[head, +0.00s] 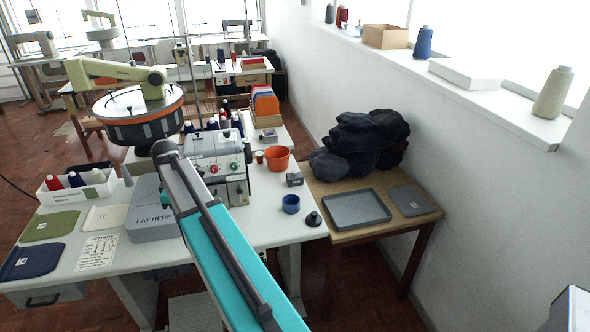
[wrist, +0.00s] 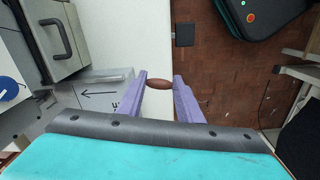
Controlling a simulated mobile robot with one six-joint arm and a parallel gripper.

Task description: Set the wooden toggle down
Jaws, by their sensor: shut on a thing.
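My gripper (wrist: 160,82) shows in the wrist view, its two purple fingers shut on the brown wooden toggle (wrist: 159,85). The toggle lies crosswise between the fingertips. Behind it the view shows the white table top's edge and the red-brown floor; its height above them is hard to tell. In the head view my teal arm reaches over the white table (head: 265,221) beside the sewing machine, and the gripper and toggle are hidden. A grey block marked LAY HERE (head: 152,222) stands left of my arm. A light grey surface with a black arrow (wrist: 99,92) lies left of the fingers in the wrist view.
An orange pot (head: 278,158), a blue cup (head: 291,204) and a black knob (head: 314,219) stand right of my arm. A side table holds a grey tray (head: 357,209) and dark cloth (head: 362,140). Green (head: 50,226) and navy (head: 33,260) pieces lie at the left.

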